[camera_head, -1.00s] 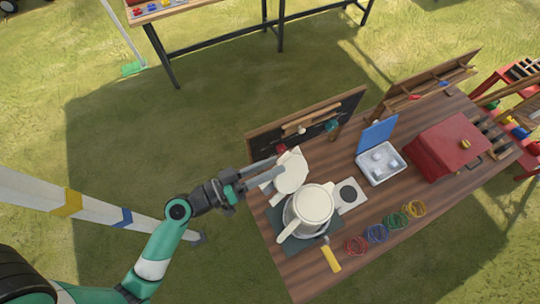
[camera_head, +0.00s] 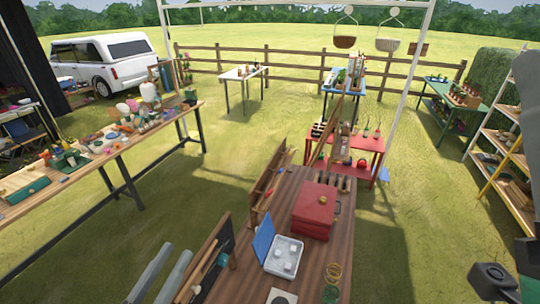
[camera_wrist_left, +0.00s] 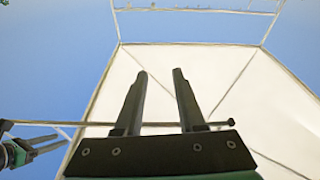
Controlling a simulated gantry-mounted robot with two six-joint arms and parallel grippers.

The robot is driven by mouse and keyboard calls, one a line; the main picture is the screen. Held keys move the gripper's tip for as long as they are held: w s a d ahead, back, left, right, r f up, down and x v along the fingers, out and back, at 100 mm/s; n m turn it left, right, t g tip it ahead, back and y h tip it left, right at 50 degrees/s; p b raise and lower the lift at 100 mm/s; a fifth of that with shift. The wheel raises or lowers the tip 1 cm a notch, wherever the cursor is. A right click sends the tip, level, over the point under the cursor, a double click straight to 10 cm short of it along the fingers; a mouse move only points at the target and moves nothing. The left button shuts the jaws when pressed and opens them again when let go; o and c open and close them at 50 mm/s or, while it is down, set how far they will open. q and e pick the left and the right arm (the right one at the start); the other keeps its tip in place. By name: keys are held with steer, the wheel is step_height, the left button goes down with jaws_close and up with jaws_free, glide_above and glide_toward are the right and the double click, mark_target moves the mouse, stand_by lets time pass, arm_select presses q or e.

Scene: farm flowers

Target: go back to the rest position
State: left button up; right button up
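My left gripper (camera_head: 165,268) shows at the bottom of the head view as two grey fingers, apart and pointing up over grass beside the wooden bench (camera_head: 322,235). In the left wrist view its two dark fingers (camera_wrist_left: 160,85) are parted with nothing between them. They point up towards a white canopy (camera_wrist_left: 200,70) and blue sky. A dark jointed part with finger-like ends (camera_wrist_left: 45,148) at the lower left of that view looks like my right gripper; its opening is unclear. A dark piece of my arm shows at the head view's lower right.
A long cluttered table (camera_head: 105,150) is at left; grass between is clear.

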arm_select(q)
steer(key=s+a+r+n+t+y+p, duration=0.1)
steer(key=s+r+t+y+p, duration=0.2)
steer(key=r, duration=1.5)
steer(key=s+r+n+t+y+p, duration=0.15)
steer(key=s+r+t, duration=0.3)
steer(key=r, duration=1.45)
step_height(320, 180, down, 31)
steer(key=b, duration=2.9)
steer(key=shift+w+m+b, duration=0.35)
steer(key=shift+w+b, duration=0.05)
steer(key=shift+w, duration=0.05)
